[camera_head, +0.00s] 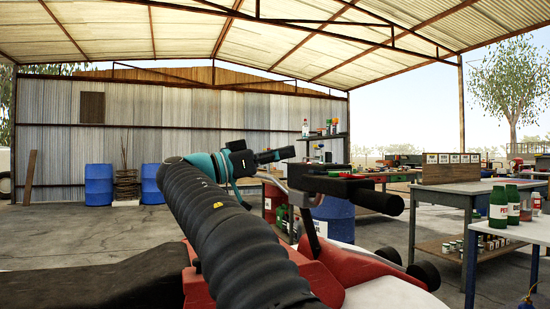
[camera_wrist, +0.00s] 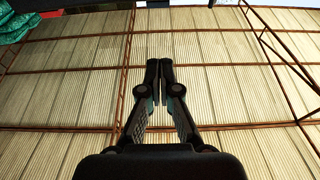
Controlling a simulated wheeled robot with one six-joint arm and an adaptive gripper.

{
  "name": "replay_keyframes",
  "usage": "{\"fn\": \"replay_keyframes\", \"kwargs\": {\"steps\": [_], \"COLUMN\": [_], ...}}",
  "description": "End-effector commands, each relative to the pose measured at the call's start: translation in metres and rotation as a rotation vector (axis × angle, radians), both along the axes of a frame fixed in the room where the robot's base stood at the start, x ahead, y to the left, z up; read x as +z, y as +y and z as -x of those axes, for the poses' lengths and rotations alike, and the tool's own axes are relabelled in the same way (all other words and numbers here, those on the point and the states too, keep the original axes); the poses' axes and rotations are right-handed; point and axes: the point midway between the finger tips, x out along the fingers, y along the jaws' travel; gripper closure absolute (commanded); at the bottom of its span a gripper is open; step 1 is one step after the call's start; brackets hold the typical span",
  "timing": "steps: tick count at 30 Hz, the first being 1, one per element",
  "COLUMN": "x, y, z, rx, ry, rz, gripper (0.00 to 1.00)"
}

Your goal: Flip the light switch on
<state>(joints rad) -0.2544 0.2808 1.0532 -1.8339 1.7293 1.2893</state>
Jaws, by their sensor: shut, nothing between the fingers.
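I cannot make out a light switch in either view. In the wrist view my gripper (camera_wrist: 159,74) is shut, its two dark fingers together with nothing between them, against the roof sheets and rusty beams. In the head view my arm reaches forward and the gripper (camera_head: 288,153) shows small and dark beyond the teal wrist, pointing right. No object touches the fingers in the wrist view.
A metal back wall (camera_head: 240,125) bears a dark brown panel (camera_head: 92,108). Blue barrels (camera_head: 99,185) stand at its foot. A workbench (camera_head: 460,193) and a table with bottles (camera_head: 520,230) stand at right. The concrete floor (camera_head: 75,228) at left is clear.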

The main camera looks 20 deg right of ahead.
Motion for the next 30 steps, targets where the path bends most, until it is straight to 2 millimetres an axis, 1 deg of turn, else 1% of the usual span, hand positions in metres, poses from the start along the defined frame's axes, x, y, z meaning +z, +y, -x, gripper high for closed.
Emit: {"fn": "replay_keyframes", "kwargs": {"steps": [1,9,12,18,22,30], "x": [0.003,0.014,-0.004,-0.022,-0.026,-0.027], "y": [-0.011,-0.06,-0.056,-0.054,-0.053,-0.053], "z": [0.001,-0.001,-0.002,-0.001,-0.001,-0.001], "rx": [-0.004,-0.003,0.001,0.0,0.0,0.0], "ry": [-0.001,0.0,0.004,0.0,0.0,0.0], "rz": [0.0,0.0,0.0,0.0,0.0,0.0], "gripper": [1.0,1.0,1.0,1.0,1.0,1.0]}}
